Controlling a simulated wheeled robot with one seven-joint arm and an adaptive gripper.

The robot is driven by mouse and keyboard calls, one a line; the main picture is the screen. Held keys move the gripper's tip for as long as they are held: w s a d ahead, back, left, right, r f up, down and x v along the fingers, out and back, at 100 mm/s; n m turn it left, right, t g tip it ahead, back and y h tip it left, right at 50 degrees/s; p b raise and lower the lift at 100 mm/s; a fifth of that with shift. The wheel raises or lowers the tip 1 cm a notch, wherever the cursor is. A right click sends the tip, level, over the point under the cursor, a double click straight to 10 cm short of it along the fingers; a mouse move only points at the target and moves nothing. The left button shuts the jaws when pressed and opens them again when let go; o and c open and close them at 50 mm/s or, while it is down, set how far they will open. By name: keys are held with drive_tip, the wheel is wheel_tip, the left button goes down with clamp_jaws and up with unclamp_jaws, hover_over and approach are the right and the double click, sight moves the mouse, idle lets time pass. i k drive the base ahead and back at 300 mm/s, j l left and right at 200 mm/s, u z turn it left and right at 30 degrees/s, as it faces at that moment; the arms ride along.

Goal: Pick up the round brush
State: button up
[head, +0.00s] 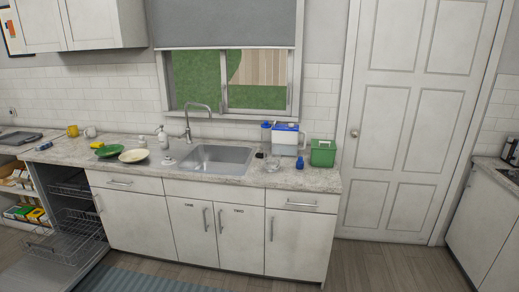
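No round brush can be made out for certain at this distance. Several small things on the counter (215,181) are too small to name surely. A small white object (168,158) lies left of the sink, a small dark object (260,155) stands right of the sink, and a small upright blue object (299,163) stands near the front right of the counter. My gripper is not in view.
A sink with faucet (187,123) is in the counter. A jug with blue lid (285,142) and a green bin (322,153) stand at right, plates (133,156) at left. The dishwasher at left is open, its rack (65,238) pulled out. The floor (395,265) at right is clear.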

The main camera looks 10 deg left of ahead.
sight(143, 142)
drive_tip(key=i+j+u, duration=0.1)
drive_tip(key=i+u, duration=0.3)
drive_tip(key=i+l+u, duration=0.15)
drive_tip(key=i+u, duration=0.2)
drive_tip(key=i, duration=0.3)
drive_tip(key=i+l+u, duration=0.2)
drive_tip(key=i+u, duration=0.2)
drive_tip(key=i+j+u, duration=0.2)
drive_tip(key=i, duration=0.4)
drive_tip(key=i+j+u, duration=0.15)
drive_tip(key=i, duration=0.45)
drive_tip(key=i+j+z, duration=0.3)
drive_tip(key=i+j, duration=0.25)
drive_tip(key=i+j+z, duration=0.15)
drive_tip(key=i+j, duration=0.2)
drive_tip(key=i+j+z, duration=0.15)
drive_tip(key=i+j, duration=0.25)
drive_tip(key=i+j+z, duration=0.15)
drive_tip(key=j, duration=0.25)
drive_tip(key=i+j+z, duration=0.15)
drive_tip(key=i+j, duration=0.2)
drive_tip(key=i+j+z, duration=0.15)
drive_tip(key=j, duration=0.4)
drive_tip(key=i+j+z, duration=0.1)
drive_tip(key=i+j, duration=0.2)
drive_tip(key=j, duration=0.2)
